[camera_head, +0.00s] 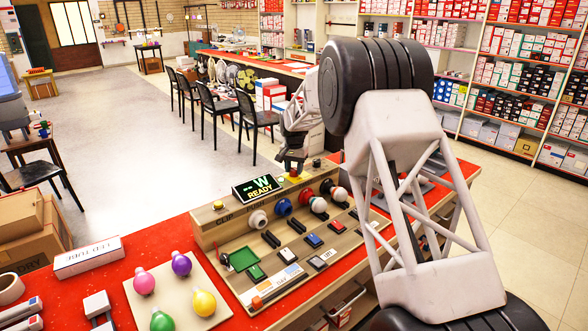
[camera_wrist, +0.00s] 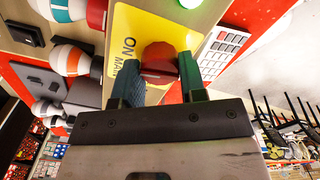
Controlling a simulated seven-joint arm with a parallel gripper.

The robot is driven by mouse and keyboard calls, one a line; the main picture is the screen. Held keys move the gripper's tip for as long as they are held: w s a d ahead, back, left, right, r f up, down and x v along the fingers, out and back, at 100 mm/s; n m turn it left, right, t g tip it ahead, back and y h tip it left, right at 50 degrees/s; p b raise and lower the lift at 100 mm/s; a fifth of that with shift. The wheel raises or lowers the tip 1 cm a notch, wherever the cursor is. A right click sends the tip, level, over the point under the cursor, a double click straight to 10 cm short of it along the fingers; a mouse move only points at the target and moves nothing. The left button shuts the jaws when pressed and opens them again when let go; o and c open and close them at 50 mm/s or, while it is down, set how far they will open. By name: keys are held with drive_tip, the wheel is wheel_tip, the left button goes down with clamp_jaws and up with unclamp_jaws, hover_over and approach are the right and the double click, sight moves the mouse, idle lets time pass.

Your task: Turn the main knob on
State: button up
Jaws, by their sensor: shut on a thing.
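The main knob (camera_wrist: 160,56) is round and red-orange. It sits on a yellow plate (camera_wrist: 128,25) with the words "ON" and "MAIN" on it. In the wrist view my gripper (camera_wrist: 160,78) has one dark finger on each side of the knob and is shut on it. In the head view my gripper (camera_head: 290,166) is at the back right of the wooden test panel (camera_head: 215,220), and it hides most of the knob there. The display (camera_head: 258,188) on the panel reads "W" and "READY" in lit letters.
Several coloured sockets and bulbs (camera_head: 283,207) stand along the panel, left of the knob in the wrist view. A board with coloured bulbs (camera_head: 180,290) and an LED tube box (camera_head: 88,257) lie on the red bench. Chairs (camera_head: 222,108) stand behind.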

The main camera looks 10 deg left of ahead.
sight(294, 168)
drive_tip(key=shift+m, duration=1)
drive_tip(key=o, duration=0.9)
drive_tip(key=shift+r, duration=3.9)
